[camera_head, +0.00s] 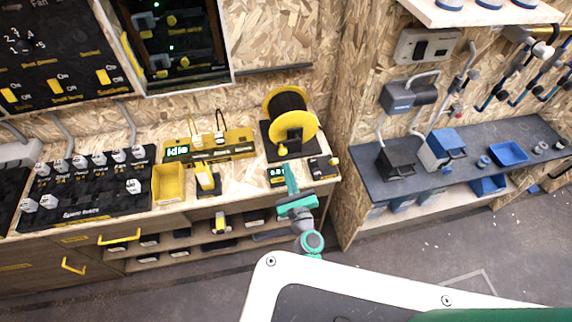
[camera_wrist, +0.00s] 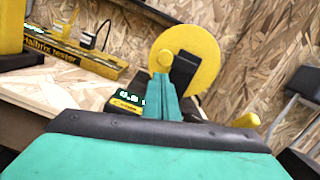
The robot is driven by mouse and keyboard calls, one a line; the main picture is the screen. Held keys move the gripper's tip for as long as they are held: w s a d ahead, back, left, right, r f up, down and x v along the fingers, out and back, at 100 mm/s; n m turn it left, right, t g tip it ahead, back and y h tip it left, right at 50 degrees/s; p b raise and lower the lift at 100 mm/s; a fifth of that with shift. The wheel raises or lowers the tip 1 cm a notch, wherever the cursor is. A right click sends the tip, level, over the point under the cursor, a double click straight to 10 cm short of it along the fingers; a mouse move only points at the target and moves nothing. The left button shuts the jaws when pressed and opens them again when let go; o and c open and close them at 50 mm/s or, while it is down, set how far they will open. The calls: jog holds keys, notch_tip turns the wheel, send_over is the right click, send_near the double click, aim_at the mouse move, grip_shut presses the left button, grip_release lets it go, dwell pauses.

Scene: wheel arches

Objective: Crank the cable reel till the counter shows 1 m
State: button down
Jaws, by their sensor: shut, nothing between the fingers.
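The cable reel (camera_head: 303,117) has yellow side discs with dark cable between them and stands on a black base at the back of the bench. It also shows in the wrist view (camera_wrist: 203,50), with a yellow knob (camera_wrist: 165,58) on its near side. The counter (camera_head: 277,172) is a small black and yellow box with green digits in front of the reel. The counter (camera_wrist: 128,100) is partly hidden in the wrist view; its digits are too small to read surely. My gripper (camera_head: 291,172) is shut and empty, with its teal fingertips (camera_wrist: 162,82) just in front of the knob; contact cannot be told.
A small black box with a yellow lever (camera_head: 323,167) stands right of the counter. A yellow and black tester (camera_head: 210,145) stands left of the reel. A dark side bench (camera_head: 400,188) is at the right.

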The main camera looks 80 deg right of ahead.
aim_at(283, 153)
jog(key=v, duration=0.6)
jog(key=shift+s+a, duration=0.25)
jog(key=shift+a, duration=0.1)
jog(key=c, duration=2.3)
grip_release()
jog(key=shift+s+a+f, duration=0.1)
jog(key=shift+a, duration=0.15)
jog(key=o, duration=0.5)
jog(key=shift+a, duration=0.1)
jog(key=shift+o, duration=1.4)
jog(key=shift+n, duration=0.6)
jog(key=w+d+r+n, duration=0.1)
jog(key=w+d+n, duration=0.1)
jog(key=d+n, duration=0.2)
jog(key=w+d+r+n, duration=0.1)
jog(key=w+d+n, duration=0.1)
jog(key=d+n, duration=0.2)
jog(key=w+d+r+n+g, duration=0.1)
jog(key=w+d+r+n, duration=0.1)
jog(key=d+n, duration=0.2)
jog(key=shift+w+n+y, duration=0.3)
jog(key=shift+n+y, duration=0.1)
jog(key=shift+n, duration=0.3)
jog(key=shift+c, duration=0.6)
jog(key=shift+r, duration=0.1)
grip_shut()
